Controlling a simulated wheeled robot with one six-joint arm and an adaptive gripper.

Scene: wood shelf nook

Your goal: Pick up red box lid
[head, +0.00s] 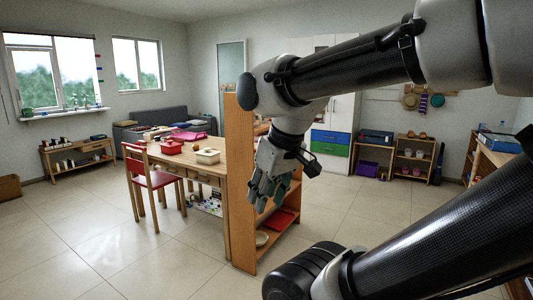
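My gripper (265,203) hangs pointing down in front of the wooden shelf unit at the end of the table. Its fingers are small and dark here, and I cannot tell how far apart they are. I see nothing clearly held in it. A flat red thing (281,219) lies on a lower board of the wooden shelf unit (242,190), below and right of my gripper; it may be the red box lid. A red box (171,147) stands on the wooden table, left of and beyond my gripper; whether its top is a separate lid is too small to tell.
A white box (207,156) stands on the wooden table (225,172) near the red box. A red-seated chair (158,180) is at the table's left side. A pale bowl (261,239) sits low in the shelf unit. The tiled floor at front left is clear.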

